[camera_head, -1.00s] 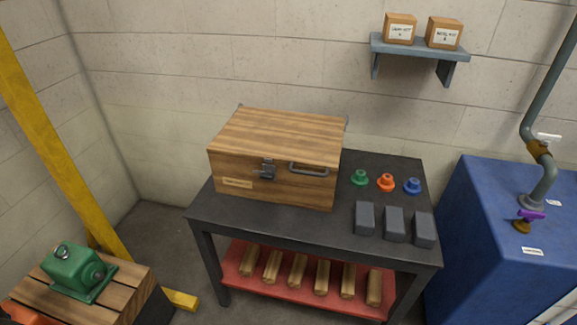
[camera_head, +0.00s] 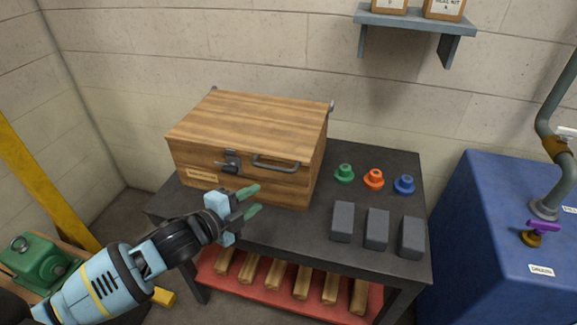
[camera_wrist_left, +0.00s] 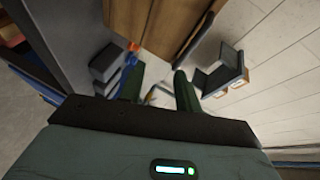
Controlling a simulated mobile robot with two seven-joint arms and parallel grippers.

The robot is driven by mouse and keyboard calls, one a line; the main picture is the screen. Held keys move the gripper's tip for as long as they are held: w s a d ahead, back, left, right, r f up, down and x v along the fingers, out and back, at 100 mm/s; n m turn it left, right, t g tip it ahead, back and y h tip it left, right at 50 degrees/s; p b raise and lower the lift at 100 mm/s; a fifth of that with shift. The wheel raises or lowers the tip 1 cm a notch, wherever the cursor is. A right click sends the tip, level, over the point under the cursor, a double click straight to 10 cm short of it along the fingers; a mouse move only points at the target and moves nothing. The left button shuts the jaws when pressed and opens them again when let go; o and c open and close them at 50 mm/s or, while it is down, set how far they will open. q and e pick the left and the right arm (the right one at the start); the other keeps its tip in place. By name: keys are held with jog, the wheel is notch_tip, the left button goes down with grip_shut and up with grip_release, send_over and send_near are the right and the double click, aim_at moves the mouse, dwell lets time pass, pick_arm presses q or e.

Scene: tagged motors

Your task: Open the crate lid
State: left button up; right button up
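The wooden crate (camera_head: 240,150) stands on the dark table with its lid (camera_head: 255,120) shut. A metal latch (camera_head: 231,161) and a grey bar handle (camera_head: 276,163) are on its front. The latch's lever sticks out to the left. My left gripper (camera_head: 254,201) is open and empty in front of the crate, below the handle and apart from it. In the left wrist view its two green fingers (camera_wrist_left: 158,85) are spread, with the crate's wood (camera_wrist_left: 165,25) beyond them. My right gripper is not in view.
Green (camera_head: 344,173), orange (camera_head: 373,180) and blue (camera_head: 404,184) knobs and grey blocks (camera_head: 376,228) are on the table's right side. A blue cabinet (camera_head: 480,220) stands at right. A shelf (camera_head: 415,20) hangs above. A green motor (camera_head: 42,262) is at lower left.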

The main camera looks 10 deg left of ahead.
aim_at(272, 169)
pick_arm(q)
jog(key=w+r+m, duration=0.2)
jog(key=w+r, duration=0.1)
jog(key=shift+w+a+r, duration=0.15)
jog(key=shift+r, duration=0.05)
jog(key=shift+b+x, duration=0.3)
jog(key=shift+x, duration=3.6)
jog(key=shift+r, duration=0.1)
jog(key=shift+c, duration=0.2)
grip_shut()
